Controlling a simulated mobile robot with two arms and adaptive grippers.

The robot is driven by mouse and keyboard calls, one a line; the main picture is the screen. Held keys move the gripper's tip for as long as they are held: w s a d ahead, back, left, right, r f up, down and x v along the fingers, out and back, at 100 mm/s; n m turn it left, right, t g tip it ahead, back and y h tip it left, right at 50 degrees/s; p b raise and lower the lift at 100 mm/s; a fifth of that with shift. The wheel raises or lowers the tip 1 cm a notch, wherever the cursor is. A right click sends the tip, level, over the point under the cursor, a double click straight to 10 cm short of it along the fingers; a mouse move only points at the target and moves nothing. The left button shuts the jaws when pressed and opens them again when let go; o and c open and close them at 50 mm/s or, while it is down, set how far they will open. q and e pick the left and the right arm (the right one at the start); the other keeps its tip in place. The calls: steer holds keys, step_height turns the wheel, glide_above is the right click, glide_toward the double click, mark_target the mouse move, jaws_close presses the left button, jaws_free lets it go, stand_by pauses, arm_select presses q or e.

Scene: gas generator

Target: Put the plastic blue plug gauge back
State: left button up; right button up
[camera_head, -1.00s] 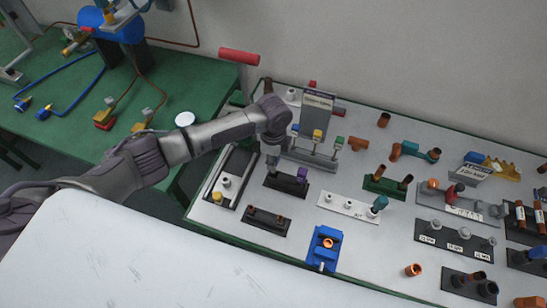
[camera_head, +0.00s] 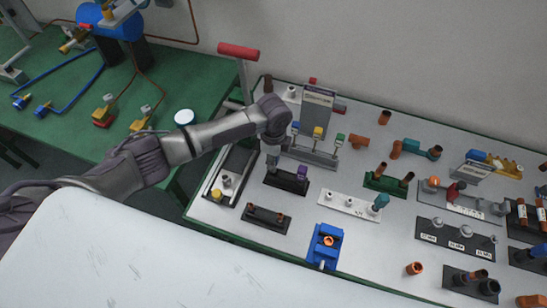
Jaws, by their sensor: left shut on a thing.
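My left gripper (camera_head: 272,168) points down over the left end of a small black block (camera_head: 289,186) on the white-topped table. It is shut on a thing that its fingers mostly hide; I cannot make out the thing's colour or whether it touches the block. A purple plug (camera_head: 302,172) stands upright in the right end of the same block. A small blue-topped piece (camera_head: 295,128) stands behind the gripper, in a grey rack. No other piece here shows clearly as a plastic blue plug gauge. My right gripper is not in view.
The rack (camera_head: 308,155) also holds yellow and green tops. A black tray (camera_head: 238,170) is left of the gripper, another black block (camera_head: 267,219) in front. A white strip (camera_head: 345,206) and a blue fixture (camera_head: 325,246) are to the right. A red-handled post (camera_head: 239,52) stands behind.

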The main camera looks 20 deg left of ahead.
arm_select(q)
steer(key=shift+f+b, duration=1.3)
steer(key=shift+f, duration=0.75)
steer(key=o, duration=1)
steer(key=shift+o, duration=0.2)
step_height(320, 180, up, 12)
steer(key=shift+r, duration=0.1)
